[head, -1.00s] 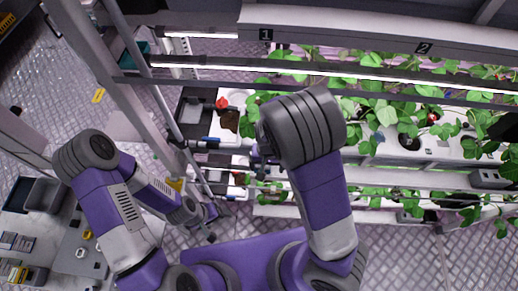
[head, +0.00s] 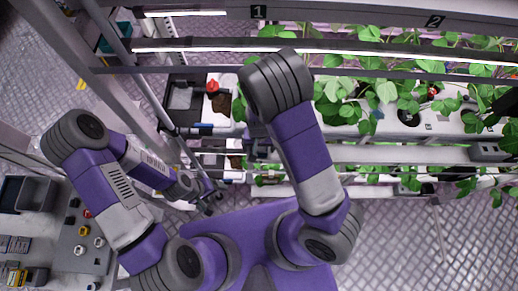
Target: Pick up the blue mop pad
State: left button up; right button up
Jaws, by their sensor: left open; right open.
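I cannot make out a mop pad for certain. A small blue piece (head: 376,114) shows among the leaves on the rack, and a thin blue strip (head: 201,126) lies at the rack's left end; I cannot tell if either is the pad. My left gripper (head: 210,203) points down beside the rack's left post, small and dark in view, open and empty as far as I can see. My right gripper (head: 258,150) is at the rack's left end, right of the blue strip, partly hidden by its own arm; it is open.
Metal rack beams (head: 330,50) cross above the plants. A black tray (head: 181,95) and a red knob (head: 212,87) sit at the rack's left end. A bench with knobs (head: 88,235) and a grey bin (head: 35,202) stand at the left. Patterned floor shows at bottom right.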

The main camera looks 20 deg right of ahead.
pick_arm(q)
jog(key=shift+s, duration=0.1)
pick_arm(e)
jog(key=c, duration=1.2)
pick_arm(q)
jog(key=shift+r, duration=0.1)
pick_arm(e)
jog(key=shift+r, duration=0.1)
